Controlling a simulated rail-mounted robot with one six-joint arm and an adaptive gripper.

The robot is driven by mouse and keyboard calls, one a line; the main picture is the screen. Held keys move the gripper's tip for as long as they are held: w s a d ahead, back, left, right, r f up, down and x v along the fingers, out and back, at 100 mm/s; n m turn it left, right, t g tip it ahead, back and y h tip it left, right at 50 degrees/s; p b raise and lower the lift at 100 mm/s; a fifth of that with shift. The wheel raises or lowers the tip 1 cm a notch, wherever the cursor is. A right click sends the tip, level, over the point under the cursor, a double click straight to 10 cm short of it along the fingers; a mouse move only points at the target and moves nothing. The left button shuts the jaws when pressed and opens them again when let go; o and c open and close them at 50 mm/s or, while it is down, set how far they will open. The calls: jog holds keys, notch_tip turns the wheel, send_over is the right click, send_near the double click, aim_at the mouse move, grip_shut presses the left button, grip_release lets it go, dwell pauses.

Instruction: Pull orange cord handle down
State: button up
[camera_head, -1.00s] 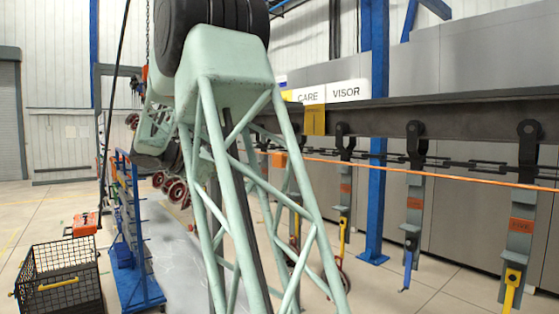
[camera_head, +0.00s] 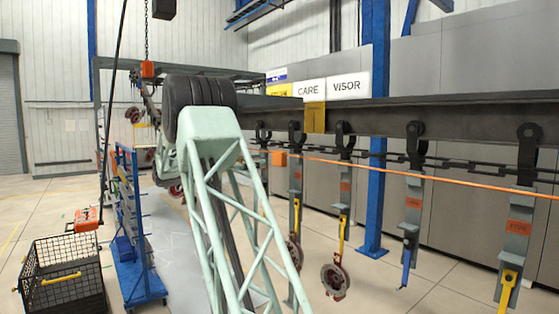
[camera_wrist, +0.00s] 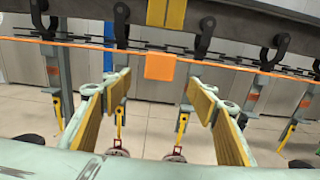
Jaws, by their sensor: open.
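An orange cord (camera_head: 420,175) runs along under the dark overhead rail. Its handle, a small orange block, hangs on the cord and shows in the head view (camera_head: 279,158) just right of my arm. In the wrist view the handle (camera_wrist: 160,67) is near the middle, just above the gap between my fingers. My gripper (camera_wrist: 158,88) is open, with yellow-padded fingers spread left and right. Nothing is between the pads, and the handle looks apart from them, beyond the fingertips. The gripper is not clearly visible in the head view.
Grey hangers with hooks (camera_head: 412,220) hang from the rail (camera_head: 380,113); some carry round discs (camera_head: 335,276). A blue column (camera_head: 374,200) stands behind. A blue rack (camera_head: 135,270) and a black wire basket (camera_head: 60,285) stand at the left. Floor is clear at lower right.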

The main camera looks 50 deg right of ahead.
aim_at(277, 160)
jog(key=shift+s+d, duration=0.1)
jog(key=shift+d, duration=0.05)
dwell(0.3)
jog(key=shift+p+x, duration=0.8)
jog(key=shift+x, duration=5.95)
jog(key=shift+c, duration=0.7)
